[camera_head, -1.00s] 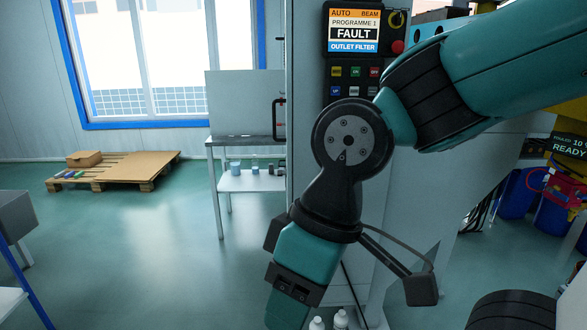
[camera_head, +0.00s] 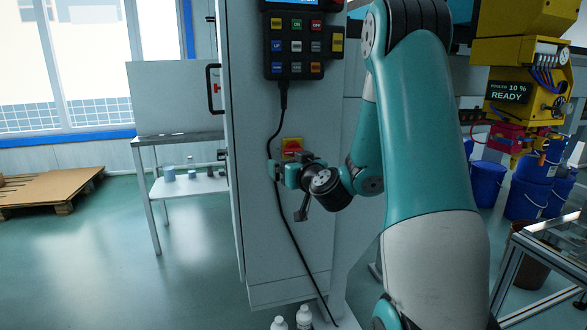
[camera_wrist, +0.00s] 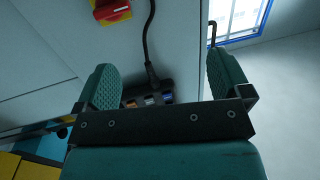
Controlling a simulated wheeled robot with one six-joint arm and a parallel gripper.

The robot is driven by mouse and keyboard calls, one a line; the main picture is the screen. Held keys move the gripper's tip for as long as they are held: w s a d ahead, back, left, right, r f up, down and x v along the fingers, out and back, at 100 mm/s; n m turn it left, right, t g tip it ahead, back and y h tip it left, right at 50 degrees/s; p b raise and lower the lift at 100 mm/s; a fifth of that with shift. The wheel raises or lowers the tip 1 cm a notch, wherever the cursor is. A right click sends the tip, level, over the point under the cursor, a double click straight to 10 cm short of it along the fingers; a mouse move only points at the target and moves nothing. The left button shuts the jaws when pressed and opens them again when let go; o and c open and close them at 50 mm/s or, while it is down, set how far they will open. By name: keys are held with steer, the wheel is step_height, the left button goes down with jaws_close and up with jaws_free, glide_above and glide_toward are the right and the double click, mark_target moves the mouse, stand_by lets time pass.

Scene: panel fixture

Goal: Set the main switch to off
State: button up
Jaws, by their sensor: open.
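The main switch (camera_head: 292,146) is a red rotary knob on a yellow plate, on the front of the grey cabinet. In the head view it shows just above my gripper (camera_head: 284,172), which partly covers its lower side. In the wrist view the switch (camera_wrist: 110,10) is at the top edge, cut off by the frame, beyond the left finger. My gripper (camera_wrist: 163,75) is open, with its two green padded fingers wide apart and nothing between them. The knob is apart from the fingers. Its exact setting is too small to read.
A keypad (camera_head: 295,47) with coloured buttons hangs on the cabinet (camera_head: 262,225) above the switch. Its black cable (camera_head: 288,225) runs down close to my gripper. White bottles (camera_head: 304,316) stand at the cabinet's foot. A side table (camera_head: 180,137) is at left.

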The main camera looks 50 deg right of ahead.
mark_target(294, 150)
steer(key=s+d+f+m+g+h, duration=0.1)
steer(key=s+d+m+h, duration=0.15)
steer(key=d, duration=0.25)
steer(key=shift+n, duration=0.45)
steer(key=p+x, duration=1.5)
steer(key=x, duration=0.1)
steer(key=shift+w+r+p, duration=0.1)
steer(key=shift+w+p, duration=0.05)
steer(key=shift+p, duration=0.15)
steer(key=shift+w+d+h, duration=0.25)
steer(key=shift+w+d, duration=0.1)
steer(key=shift+w, duration=0.1)
steer(key=c, duration=0.9)
